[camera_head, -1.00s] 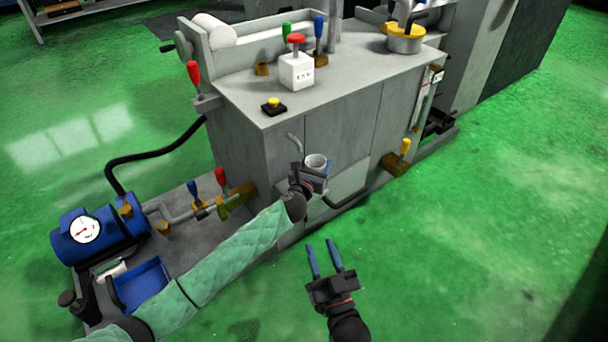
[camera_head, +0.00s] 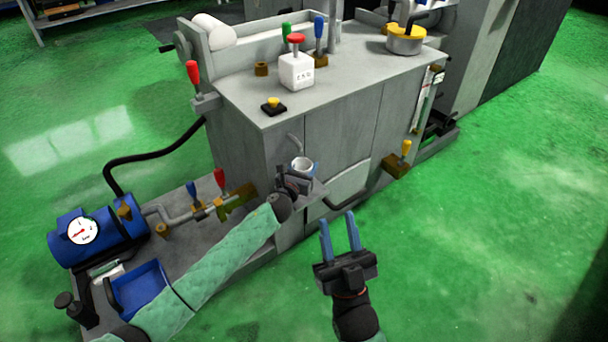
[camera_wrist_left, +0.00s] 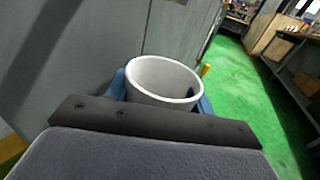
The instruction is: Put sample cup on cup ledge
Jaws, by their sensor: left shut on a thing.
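The sample cup (camera_head: 302,164) is a small pale cup, open side up, at the front of the grey machine. My left gripper (camera_head: 304,178) is shut on it. In the left wrist view the cup (camera_wrist_left: 165,80) looks upright between the blue fingers, with its inside empty. A flat grey ledge (camera_head: 318,190) juts from the machine front just below the cup; the gripper partly hides it. I cannot tell whether the cup touches it. My right gripper (camera_head: 339,236) is open and empty, lower and to the right, over the green floor.
A bent grey spout (camera_head: 295,141) sticks out of the machine front just above the cup. A yellow-handled valve (camera_head: 402,158) stands to the right. Red and blue valve levers (camera_head: 219,181) and a blue motor (camera_head: 100,230) are to the left. The floor at right is clear.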

